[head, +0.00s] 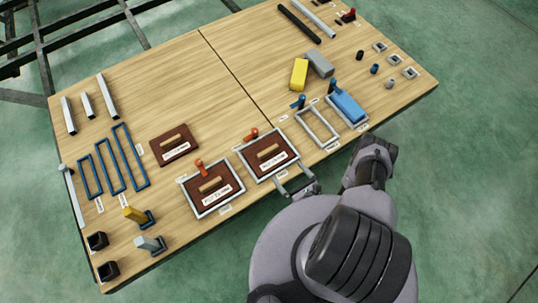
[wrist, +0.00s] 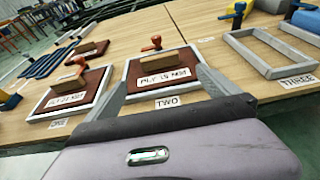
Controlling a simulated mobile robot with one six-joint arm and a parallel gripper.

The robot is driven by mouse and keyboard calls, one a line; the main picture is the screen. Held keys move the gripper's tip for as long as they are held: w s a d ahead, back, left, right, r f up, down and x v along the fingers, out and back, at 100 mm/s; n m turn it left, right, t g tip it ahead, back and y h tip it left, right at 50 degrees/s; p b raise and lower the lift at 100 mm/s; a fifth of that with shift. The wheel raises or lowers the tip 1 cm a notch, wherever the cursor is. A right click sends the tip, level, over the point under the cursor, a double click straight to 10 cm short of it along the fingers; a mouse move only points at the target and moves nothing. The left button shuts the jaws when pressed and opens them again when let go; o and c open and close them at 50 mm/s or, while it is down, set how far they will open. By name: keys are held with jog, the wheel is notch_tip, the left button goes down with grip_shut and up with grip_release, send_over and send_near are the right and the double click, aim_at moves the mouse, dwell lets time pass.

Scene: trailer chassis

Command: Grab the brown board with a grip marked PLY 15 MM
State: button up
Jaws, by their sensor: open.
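Three brown boards with tan bar grips and white labels lie on the table. One (head: 253,163) is in the grey frame marked TWO; its label in the wrist view (wrist: 138,70) appears to read PLY 15 MM, though blurred. Another (head: 206,202) is in the grey frame to its left; its label in the wrist view (wrist: 91,91) is too blurred to be sure of. The third (head: 157,147) lies unframed farther back, its label unreadable. My gripper (head: 291,178) is open and empty at the table's front edge, its fingers (wrist: 160,80) pointing toward the board in frame TWO.
Red-handled clamps (head: 251,135) stand at the backs of both filled frames. An empty grey frame (head: 334,141) marked THREE lies to the right, beside a blue block (head: 348,106). Blue frames (head: 141,184) lie left. Bare tabletop (head: 215,120) extends behind the boards.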

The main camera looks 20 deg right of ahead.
aim_at(270, 152)
jog(key=b+x, duration=0.7)
jog(key=x, duration=0.9)
jog(key=shift+a+f, duration=0.15)
jog(key=shift+a, duration=0.05)
jog(key=c, duration=1.5)
jog(key=shift+c, duration=0.2)
jog(key=shift+r, duration=0.25)
